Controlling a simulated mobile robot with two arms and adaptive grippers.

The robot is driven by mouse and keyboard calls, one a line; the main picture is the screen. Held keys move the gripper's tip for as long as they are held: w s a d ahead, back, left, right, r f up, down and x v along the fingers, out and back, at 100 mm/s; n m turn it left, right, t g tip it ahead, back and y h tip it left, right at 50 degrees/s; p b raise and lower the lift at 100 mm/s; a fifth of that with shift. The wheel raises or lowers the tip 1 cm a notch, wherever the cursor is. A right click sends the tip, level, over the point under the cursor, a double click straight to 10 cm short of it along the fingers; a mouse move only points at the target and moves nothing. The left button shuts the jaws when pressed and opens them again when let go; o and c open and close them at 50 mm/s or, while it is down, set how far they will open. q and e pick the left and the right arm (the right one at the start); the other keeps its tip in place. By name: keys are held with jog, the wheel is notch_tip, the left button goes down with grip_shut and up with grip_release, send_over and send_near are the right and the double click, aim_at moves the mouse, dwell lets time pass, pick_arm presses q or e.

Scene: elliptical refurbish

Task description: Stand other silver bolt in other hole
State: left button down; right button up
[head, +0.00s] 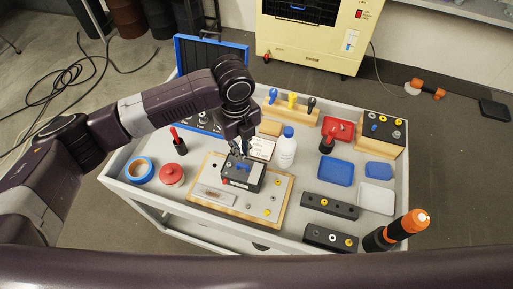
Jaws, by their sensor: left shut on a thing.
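My left gripper (241,150) reaches down over the far side of a dark box (246,180). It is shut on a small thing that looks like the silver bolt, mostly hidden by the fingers. The box has a grey side and a blue mark on top, and sits on a wooden-edged board (284,184). Its holes are too small to make out, and I cannot tell whether the bolt touches it. Small silver and yellow pieces lie on the board's right part. My right gripper is not in view.
A white bottle (287,152) stands close right of the gripper. Blue trays (335,172), a black block (330,206) and an orange-topped black tool (396,231) are at right on the grey cart.

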pick_arm(q)
jog(key=d+f+m+b, duration=0.1)
jog(key=f+m, duration=0.1)
jog(key=d+f+m+b, duration=0.1)
jog(key=f+m, duration=0.1)
jog(key=m, duration=0.1)
jog(key=d+f+m, duration=0.2)
jog(key=shift+s+f+m+b, duration=0.1)
jog(key=shift+f+m+b, duration=0.2)
jog(key=shift+b, duration=0.1)
jog(key=shift+f, duration=0.65)
dwell(0.4)
jog(key=shift+r, duration=0.1)
jog(key=shift+f, duration=0.25)
dwell(0.6)
jog(key=shift+d+f, duration=0.1)
jog(key=shift+f, duration=0.55)
dwell(1.1)
